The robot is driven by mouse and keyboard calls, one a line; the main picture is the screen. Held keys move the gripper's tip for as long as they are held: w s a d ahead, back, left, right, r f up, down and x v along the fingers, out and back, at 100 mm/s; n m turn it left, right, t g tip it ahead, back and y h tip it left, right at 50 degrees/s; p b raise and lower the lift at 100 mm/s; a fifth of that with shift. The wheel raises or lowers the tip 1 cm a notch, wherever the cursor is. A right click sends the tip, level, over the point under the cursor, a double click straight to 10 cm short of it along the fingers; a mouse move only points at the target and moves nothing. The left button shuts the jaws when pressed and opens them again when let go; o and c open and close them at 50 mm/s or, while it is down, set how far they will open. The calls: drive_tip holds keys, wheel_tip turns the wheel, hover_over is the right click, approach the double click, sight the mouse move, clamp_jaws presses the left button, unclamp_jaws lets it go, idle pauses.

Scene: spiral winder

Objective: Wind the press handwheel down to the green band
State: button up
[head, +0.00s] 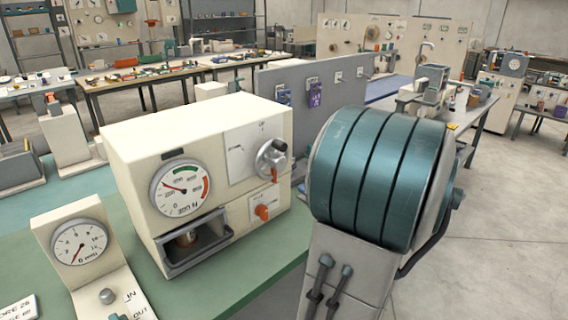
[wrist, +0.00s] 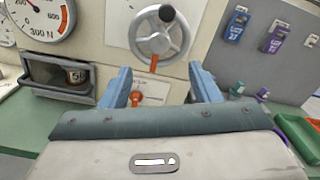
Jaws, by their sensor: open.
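The press (head: 140,145) is a cream box on a green bench. Its handwheel (head: 272,158), grey with spokes and a dark knob, is on the right of the front face. In the wrist view the handwheel (wrist: 158,38) is ahead of my gripper, knob at the top, a small orange piece at its lower rim. The press dial (head: 180,188) has a green band across its top and a red band at right; its needle points up-left, outside the green by its look. My gripper (wrist: 160,86) is open and empty, blue fingers apart, below the wheel. My arm hides it in the head view.
An orange switch (wrist: 137,97) is just below the wheel, between my fingers in the picture. A recess (head: 190,242) under the dial holds a small cup. A gauge stand (head: 80,244) is at left. A grey panel (wrist: 265,45) with hung tags is at right.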

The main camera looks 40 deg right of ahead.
sight(281, 163)
drive_tip(key=w, duration=0.3)
drive_tip(key=w+p, duration=0.1)
drive_tip(key=w, duration=0.3)
drive_tip(key=w+a, duration=0.1)
drive_tip(key=w, duration=0.3)
drive_tip(key=shift+w+p, duration=0.2)
drive_tip(key=shift+p, duration=0.1)
drive_tip(key=c, duration=1)
